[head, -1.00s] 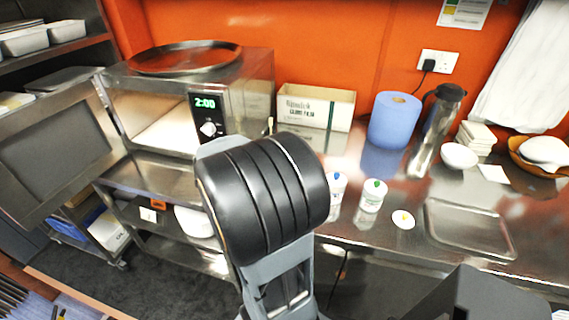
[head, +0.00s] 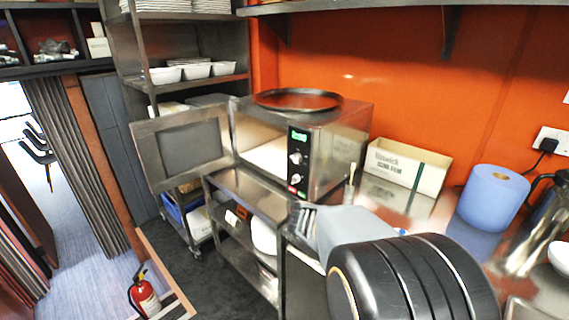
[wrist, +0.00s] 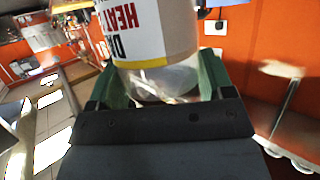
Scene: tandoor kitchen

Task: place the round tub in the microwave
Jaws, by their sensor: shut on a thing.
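The microwave (head: 330,150) stands on a steel shelf unit in the head view, with a black round tray (head: 298,99) on its top. Its door (head: 185,148) is swung wide open to the left, and part of the bright, empty-looking cavity (head: 268,157) shows. The round tub (wrist: 155,35), white-labelled with red and black print and a clear lower part, is between the fingers of my gripper (wrist: 163,72) in the wrist view. My gripper is shut on it. In the head view my arm hides most of the gripper and the tub cannot be made out.
A cardboard box (head: 407,167) and a blue paper roll (head: 492,198) stand on the counter right of the microwave. A rack with white dishes (head: 195,70) is behind the open door. A fire extinguisher (head: 144,296) stands on the floor at lower left. Dark floor lies before the shelf unit.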

